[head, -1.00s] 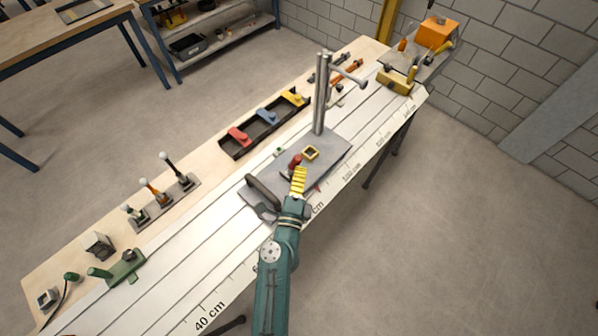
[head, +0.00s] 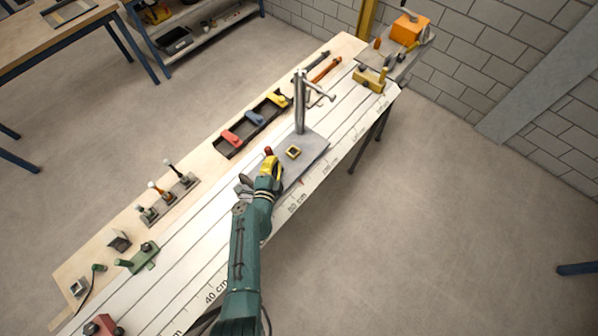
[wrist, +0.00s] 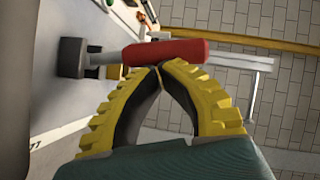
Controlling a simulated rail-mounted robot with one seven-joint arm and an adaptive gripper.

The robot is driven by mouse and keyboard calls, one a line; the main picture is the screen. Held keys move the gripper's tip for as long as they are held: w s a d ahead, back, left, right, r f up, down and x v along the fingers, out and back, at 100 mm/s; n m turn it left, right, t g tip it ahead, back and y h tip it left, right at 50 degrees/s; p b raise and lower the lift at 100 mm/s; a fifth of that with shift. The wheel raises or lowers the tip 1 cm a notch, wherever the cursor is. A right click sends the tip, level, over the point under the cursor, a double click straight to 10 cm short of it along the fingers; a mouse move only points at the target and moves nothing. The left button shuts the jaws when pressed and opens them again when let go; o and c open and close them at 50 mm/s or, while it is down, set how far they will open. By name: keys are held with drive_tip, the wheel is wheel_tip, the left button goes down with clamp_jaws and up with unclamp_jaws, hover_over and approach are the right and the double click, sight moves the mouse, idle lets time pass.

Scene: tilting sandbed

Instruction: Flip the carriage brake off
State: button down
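The carriage is a grey plate (head: 313,150) on the white rail bench, with an upright metal post (head: 300,105). The brake lever's red handle (head: 268,150) shows just beyond my gripper (head: 269,166) in the head view. My arm hides part of the carriage's near side.
A yellow-rimmed square (head: 293,152) sits on the plate. A dark tray (head: 229,150) with red, blue and yellow pieces lies behind the carriage. Several small levers (head: 168,195) stand to the left.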

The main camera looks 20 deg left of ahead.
drive_tip(key=shift+w+a+r, duration=0.1)
drive_tip(key=shift+w+a, duration=0.1)
drive_tip(key=shift+a, duration=0.6)
drive_tip(key=shift+r, duration=0.1)
drive_tip(key=d+p+v, duration=0.2)
drive_tip(key=p+v, duration=0.5)
drive_tip(key=v, duration=0.6)
drive_tip(key=shift+w+d+r, duration=0.15)
drive_tip(key=shift+w+d, duration=0.15)
drive_tip(key=shift+w, duration=0.2)
